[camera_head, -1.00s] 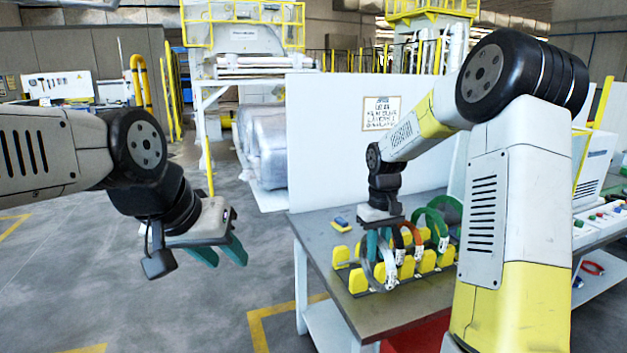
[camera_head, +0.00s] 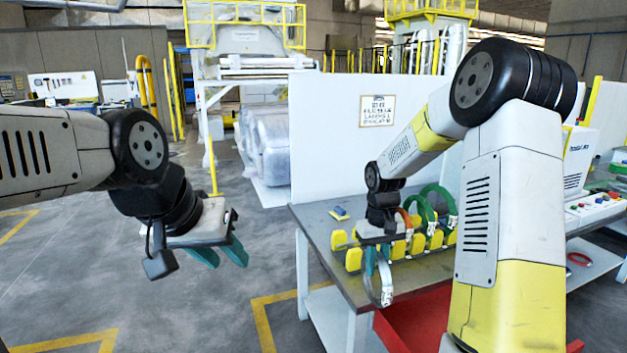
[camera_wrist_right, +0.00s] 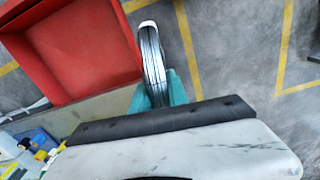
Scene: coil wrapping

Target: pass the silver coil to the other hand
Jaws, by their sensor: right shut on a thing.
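The silver coil (camera_head: 386,287) is a thin ring that hangs upright from my right gripper (camera_head: 377,258), at the front edge of the table. My right gripper is shut on it. In the right wrist view the coil (camera_wrist_right: 152,55) stands between the teal fingers (camera_wrist_right: 160,92), seen edge-on. My left gripper (camera_head: 221,254) is empty, with its teal fingers apart, over the floor to the left of the table. A wide gap lies between the two grippers.
The grey table (camera_head: 335,262) bears a rack with yellow supports (camera_head: 354,260) and other coils, among them a green one (camera_head: 445,194). A red bin (camera_wrist_right: 75,40) is below the table's front. A white panel (camera_head: 330,150) stands behind. Floor left of the table is clear.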

